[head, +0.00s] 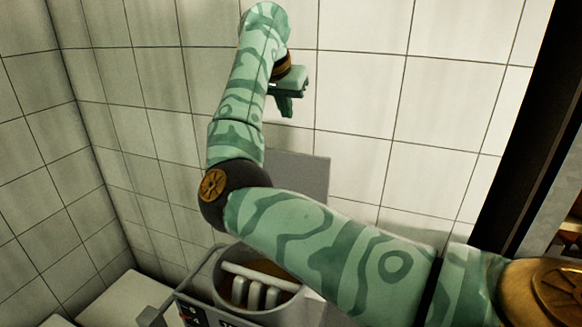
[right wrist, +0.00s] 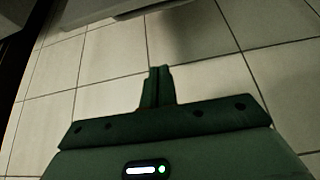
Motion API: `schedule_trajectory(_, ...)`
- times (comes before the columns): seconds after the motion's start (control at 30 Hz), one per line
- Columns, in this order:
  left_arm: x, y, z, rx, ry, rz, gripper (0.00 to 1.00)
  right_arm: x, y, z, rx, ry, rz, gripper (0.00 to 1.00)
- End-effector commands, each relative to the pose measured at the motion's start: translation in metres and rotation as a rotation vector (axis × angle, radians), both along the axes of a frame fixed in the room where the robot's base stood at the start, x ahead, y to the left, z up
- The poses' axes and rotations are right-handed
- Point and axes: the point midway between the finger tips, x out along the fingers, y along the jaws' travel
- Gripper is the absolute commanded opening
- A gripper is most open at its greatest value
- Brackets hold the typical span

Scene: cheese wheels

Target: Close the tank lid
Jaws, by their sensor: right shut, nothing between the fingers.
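The tank (head: 205,268) stands at the bottom centre of the head view, grey with a round opening. Pale bars and something brown show inside the opening. A flat grey panel (head: 305,172), which looks like the raised lid, stands upright behind the tank, partly hidden by my right arm. My right gripper (head: 287,108) is high above the tank and the panel, apart from both, in front of the tiled wall. It is shut and empty, and its fingers (right wrist: 158,73) are together in the right wrist view. My left gripper is not in view.
Tiled walls (head: 355,95) close off the back and left. A pale block (head: 125,298) stands left of the tank. A dark upright post (head: 520,125) and part of a shelf (head: 570,235) are at the right. A grey edge (right wrist: 75,12) shows at the wrist view's top left.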

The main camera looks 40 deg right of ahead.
Motion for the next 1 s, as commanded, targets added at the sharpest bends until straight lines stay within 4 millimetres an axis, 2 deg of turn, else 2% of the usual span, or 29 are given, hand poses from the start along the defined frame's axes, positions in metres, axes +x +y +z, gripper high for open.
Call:
schedule_trajectory(0.03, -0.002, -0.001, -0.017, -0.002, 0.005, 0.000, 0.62, 0.002, 0.000, -0.019, -0.001, 0.004, 0.000, 0.00)
schedule_trajectory(0.13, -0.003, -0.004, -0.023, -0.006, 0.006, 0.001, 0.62, 0.002, 0.000, -0.026, -0.001, 0.006, 0.000, 0.00)
schedule_trajectory(0.27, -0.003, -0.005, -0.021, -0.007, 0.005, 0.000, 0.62, 0.004, -0.004, -0.032, -0.002, 0.008, -0.001, 0.00)
schedule_trajectory(0.37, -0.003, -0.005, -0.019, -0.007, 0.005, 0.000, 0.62, 0.007, -0.011, -0.043, -0.001, 0.008, -0.001, 0.00)
schedule_trajectory(0.73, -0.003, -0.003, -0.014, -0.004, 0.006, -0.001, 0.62, 0.024, -0.046, -0.110, -0.001, 0.009, 0.000, 0.00)
schedule_trajectory(0.83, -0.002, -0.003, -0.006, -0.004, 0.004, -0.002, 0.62, 0.018, -0.029, -0.110, -0.001, 0.004, 0.002, 0.00)
schedule_trajectory(1.0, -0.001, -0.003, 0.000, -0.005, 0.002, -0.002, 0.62, 0.010, -0.015, -0.114, -0.001, 0.005, 0.001, 0.00)
